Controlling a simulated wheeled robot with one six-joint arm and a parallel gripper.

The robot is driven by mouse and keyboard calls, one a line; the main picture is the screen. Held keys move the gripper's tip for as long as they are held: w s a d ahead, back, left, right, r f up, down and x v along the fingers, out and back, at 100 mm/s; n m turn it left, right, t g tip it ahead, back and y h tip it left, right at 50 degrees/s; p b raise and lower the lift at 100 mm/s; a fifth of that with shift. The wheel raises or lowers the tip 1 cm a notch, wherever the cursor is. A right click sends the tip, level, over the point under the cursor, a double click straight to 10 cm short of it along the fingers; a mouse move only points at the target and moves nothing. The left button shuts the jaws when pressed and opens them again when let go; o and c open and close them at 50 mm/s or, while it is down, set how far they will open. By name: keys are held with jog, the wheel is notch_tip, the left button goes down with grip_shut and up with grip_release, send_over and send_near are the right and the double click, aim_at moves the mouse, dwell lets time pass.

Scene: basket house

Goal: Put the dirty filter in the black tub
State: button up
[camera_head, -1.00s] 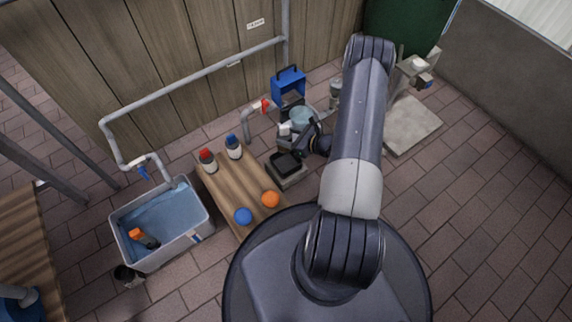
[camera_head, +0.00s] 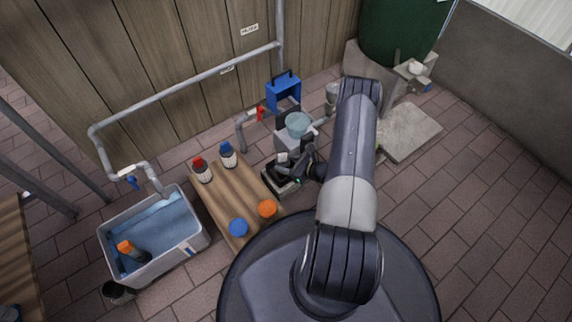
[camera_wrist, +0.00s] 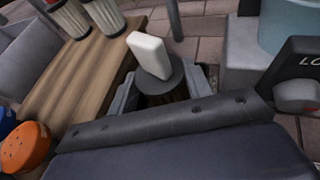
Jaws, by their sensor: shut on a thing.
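My gripper (camera_head: 290,168) is shut on the dirty filter, a round dark-capped piece (camera_wrist: 163,84) with a brownish side and a white upright block on top. The white block also shows in the head view (camera_head: 282,157). The grey fingers stand on either side of the filter in the wrist view. In the head view the gripper and filter are over or just beside a low dark box (camera_head: 275,183), seemingly the black tub, at the right end of the bench. The gripper partly hides this box, and its inside and the filter's height above it cannot be told.
A pump with a light-blue bowl (camera_head: 298,123) and a blue toolbox (camera_head: 284,93) stand behind. A water-filled basin (camera_head: 201,240) stands left. Paving at right is free.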

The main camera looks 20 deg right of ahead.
jog(key=shift+f, duration=0.1)
jog(key=o, duration=1)
jog(key=shift+r, duration=0.3)
jog(key=p+v, duration=0.4)
jog(key=v, duration=0.8)
jog(key=shift+f, duration=0.1)
